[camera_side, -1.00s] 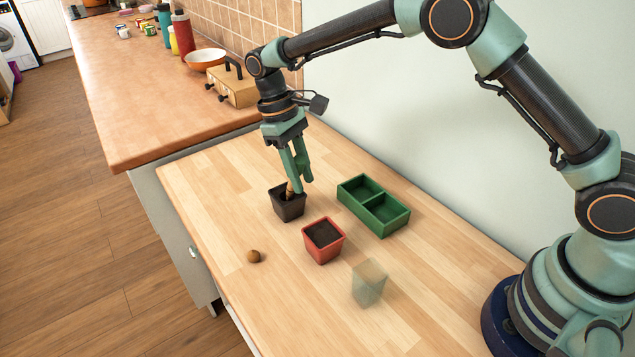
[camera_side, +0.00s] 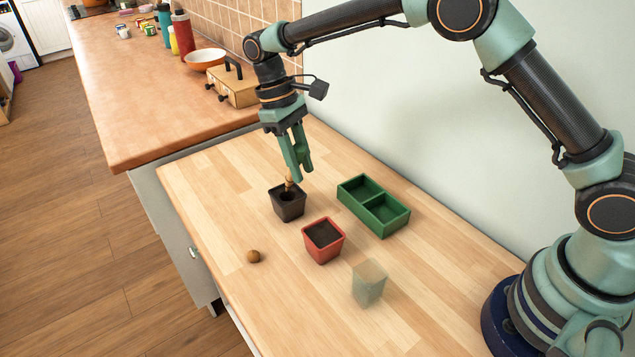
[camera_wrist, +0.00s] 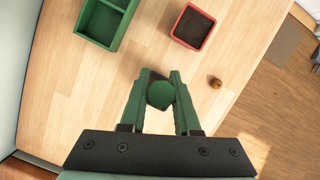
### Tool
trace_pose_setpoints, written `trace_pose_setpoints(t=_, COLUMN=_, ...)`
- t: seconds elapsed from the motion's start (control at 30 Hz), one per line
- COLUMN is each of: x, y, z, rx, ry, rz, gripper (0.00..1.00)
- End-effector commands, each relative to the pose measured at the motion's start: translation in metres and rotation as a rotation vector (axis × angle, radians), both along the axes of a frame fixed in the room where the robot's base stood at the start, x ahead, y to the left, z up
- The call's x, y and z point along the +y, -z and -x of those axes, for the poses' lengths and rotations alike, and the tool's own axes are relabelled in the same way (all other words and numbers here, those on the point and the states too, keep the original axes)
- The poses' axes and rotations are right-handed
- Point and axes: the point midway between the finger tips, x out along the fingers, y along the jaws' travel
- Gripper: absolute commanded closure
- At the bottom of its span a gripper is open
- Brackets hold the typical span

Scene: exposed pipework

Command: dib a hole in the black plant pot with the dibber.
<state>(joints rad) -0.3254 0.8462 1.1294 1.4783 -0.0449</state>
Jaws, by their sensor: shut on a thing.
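The black plant pot (camera_side: 288,209) stands upright on the wooden worktop and holds dark soil. A darker round spot like a hole shows in its soil. My gripper (camera_side: 300,172) is above the pot, shut on the dibber (camera_side: 289,181). The dibber's light wooden lower part points down at the pot, its tip about at rim height; whether it touches soil I cannot tell. In the wrist view my gripper (camera_wrist: 160,78) has a rounded dark green end, seemingly the dibber's handle (camera_wrist: 160,95), between its fingers. The black pot is hidden there.
A red pot with soil (camera_side: 323,240) stands in front, with a green two-compartment tray (camera_side: 374,206) to its right. The wall runs behind the tray.

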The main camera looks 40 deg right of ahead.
Motion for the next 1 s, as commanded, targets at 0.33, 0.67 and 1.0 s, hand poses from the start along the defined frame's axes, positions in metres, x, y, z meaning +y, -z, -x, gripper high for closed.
trace_pose_setpoints(t=0.33, x=0.0, y=-0.026, z=-0.001, rx=-0.003, ry=0.0, rz=-0.001, gripper=1.0)
trace_pose_setpoints(t=0.67, x=0.0, y=-0.043, z=0.0, rx=0.0, ry=0.0, rz=0.0, gripper=1.0)
trace_pose_setpoints(t=1.0, x=0.0, y=-0.043, z=0.0, rx=0.0, ry=0.0, rz=0.0, gripper=1.0)
